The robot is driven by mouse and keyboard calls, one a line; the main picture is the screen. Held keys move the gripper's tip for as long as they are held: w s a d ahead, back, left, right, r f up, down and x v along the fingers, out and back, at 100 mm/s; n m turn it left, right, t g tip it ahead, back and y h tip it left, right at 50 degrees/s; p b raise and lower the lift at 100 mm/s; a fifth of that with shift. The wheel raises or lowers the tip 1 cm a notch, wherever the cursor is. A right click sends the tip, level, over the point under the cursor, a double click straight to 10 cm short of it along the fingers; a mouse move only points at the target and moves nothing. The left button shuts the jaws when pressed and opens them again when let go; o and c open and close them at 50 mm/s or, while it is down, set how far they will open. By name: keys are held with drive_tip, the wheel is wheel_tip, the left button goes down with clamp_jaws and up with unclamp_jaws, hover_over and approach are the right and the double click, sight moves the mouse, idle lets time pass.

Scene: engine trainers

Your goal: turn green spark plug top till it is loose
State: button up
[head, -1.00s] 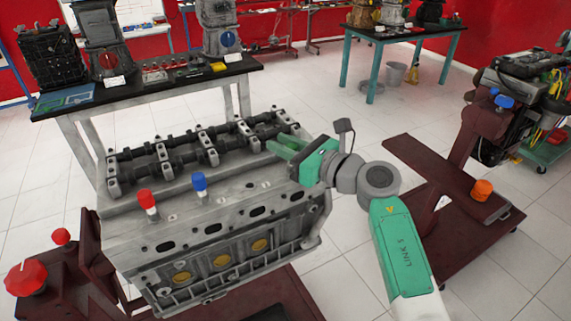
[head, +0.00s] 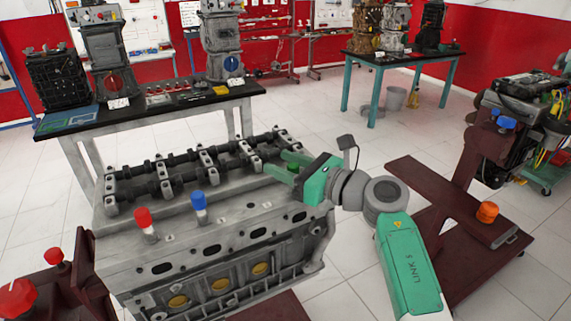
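The engine block (head: 230,232) fills the lower left of the head view, with two camshafts along its top. A red spark plug top (head: 143,216) and a blue one (head: 199,200) stand upright on white plugs along its near top edge. My gripper (head: 279,162) is at the block's right end, its two pale green fingers apart. A small darker green piece, likely the green spark plug top (head: 292,168), shows between the fingers. It is mostly hidden, and I cannot tell whether the fingers touch it.
The camshafts (head: 190,165) lie just left of the fingers. A black-topped table (head: 150,112) with engine parts stands behind. A brown stand (head: 440,195) with an orange knob (head: 487,212) is at right. Red knobs (head: 17,297) are at lower left.

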sight(298, 170)
drive_tip(key=p+v, duration=0.1)
drive_tip(key=v, duration=0.6)
drive_tip(key=shift+s+d, duration=0.25)
drive_tip(key=shift+d, duration=0.05)
